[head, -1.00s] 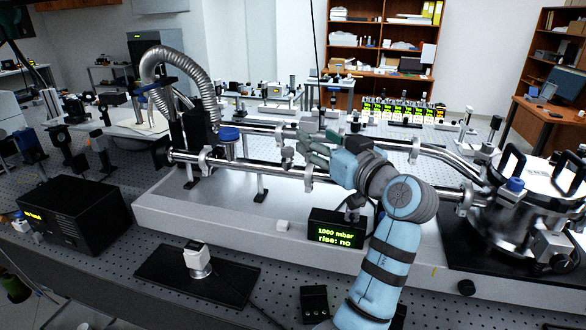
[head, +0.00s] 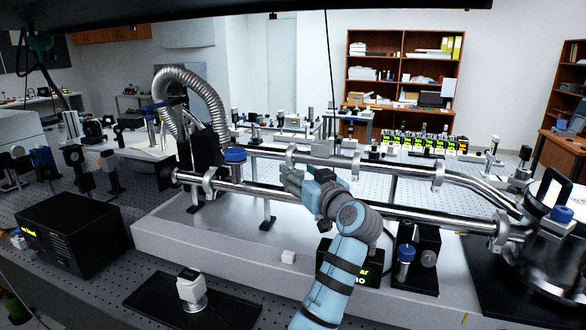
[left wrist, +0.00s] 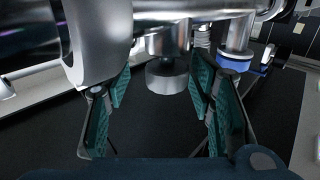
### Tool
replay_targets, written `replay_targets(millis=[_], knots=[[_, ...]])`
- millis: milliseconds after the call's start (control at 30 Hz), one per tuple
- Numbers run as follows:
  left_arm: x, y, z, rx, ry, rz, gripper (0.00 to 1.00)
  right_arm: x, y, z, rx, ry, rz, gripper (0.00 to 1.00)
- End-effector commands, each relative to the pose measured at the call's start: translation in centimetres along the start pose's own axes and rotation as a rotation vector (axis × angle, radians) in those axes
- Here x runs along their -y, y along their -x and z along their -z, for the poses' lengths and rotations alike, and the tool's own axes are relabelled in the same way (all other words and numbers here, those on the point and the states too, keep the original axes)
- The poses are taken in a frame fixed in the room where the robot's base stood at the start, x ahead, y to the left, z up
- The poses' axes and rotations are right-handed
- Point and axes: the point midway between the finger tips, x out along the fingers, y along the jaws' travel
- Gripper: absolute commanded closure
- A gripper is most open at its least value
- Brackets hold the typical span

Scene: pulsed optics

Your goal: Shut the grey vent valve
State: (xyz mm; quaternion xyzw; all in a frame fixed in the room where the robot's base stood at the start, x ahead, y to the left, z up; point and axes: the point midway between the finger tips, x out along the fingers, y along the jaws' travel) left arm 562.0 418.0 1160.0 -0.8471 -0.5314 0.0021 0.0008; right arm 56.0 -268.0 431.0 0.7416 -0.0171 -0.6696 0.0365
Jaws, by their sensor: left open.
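The grey vent valve appears as a short round grey knob (left wrist: 167,78) under the steel pipework in the left wrist view. My left gripper (left wrist: 163,84) is open, one green-padded finger on each side of the knob, with gaps showing. In the head view my left gripper (head: 292,181) is at the lower steel pipe (head: 245,187), and hides the knob there. Whether the valve is open or shut cannot be told. My right gripper is not in view.
A blue-capped fitting (head: 235,156) stands left of my gripper. A black block with blue and grey knobs (head: 416,262) stands right of my forearm. My forearm partly covers a green-lettered display (head: 367,272).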

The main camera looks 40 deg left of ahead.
Motion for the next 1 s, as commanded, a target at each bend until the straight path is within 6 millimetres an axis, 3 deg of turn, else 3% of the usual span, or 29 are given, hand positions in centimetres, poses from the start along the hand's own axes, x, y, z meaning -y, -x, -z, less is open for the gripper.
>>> replay_targets(millis=[300, 600, 1000], knots=[[0.41, -0.78, -0.03, 0.000, 0.001, 0.004, 0.51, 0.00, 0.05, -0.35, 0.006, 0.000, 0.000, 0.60], [0.35, -0.72, -0.04, 0.000, 0.000, 0.003, 0.99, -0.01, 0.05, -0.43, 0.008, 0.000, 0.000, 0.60], [0.27, -0.64, 0.03, 0.001, 0.001, -0.058, 1.00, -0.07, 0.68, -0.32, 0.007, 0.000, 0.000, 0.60]])
